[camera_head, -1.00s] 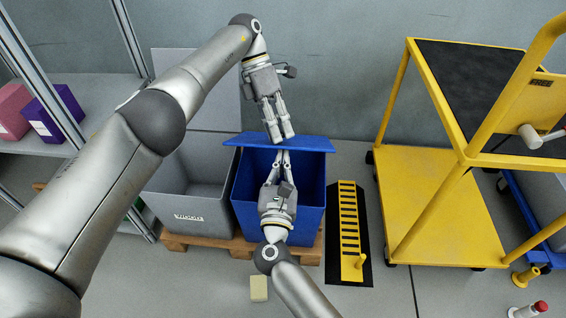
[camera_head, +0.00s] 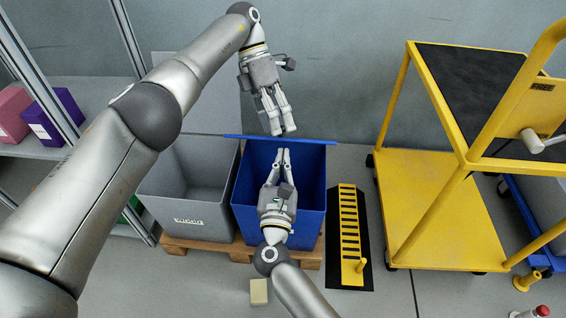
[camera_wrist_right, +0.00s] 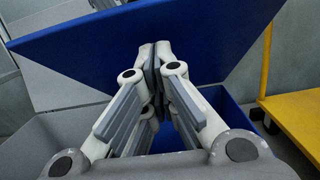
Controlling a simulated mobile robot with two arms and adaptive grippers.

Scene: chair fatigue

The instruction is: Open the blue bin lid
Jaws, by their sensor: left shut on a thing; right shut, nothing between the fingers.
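The blue bin (camera_head: 313,190) stands with its inside showing and its lid raised at the back. The lid (camera_head: 315,140) shows nearly edge-on in the head view, as a thin blue strip. In the right wrist view the lid (camera_wrist_right: 230,45) is a broad tilted panel beyond the fingers. My left gripper (camera_head: 284,133) comes down from above at the middle of the lid's edge and is shut on it. My right gripper (camera_head: 283,152) is shut and empty over the bin opening, just in front of the lid; its fingertips (camera_wrist_right: 155,55) meet in the wrist view.
An open grey bin (camera_head: 190,210) stands beside it on a wooden pallet (camera_head: 205,246). A yellow cart (camera_head: 435,200) is to the right, past a yellow-and-black floor piece (camera_head: 349,225). A shelf with boxes (camera_head: 45,118) is at the left.

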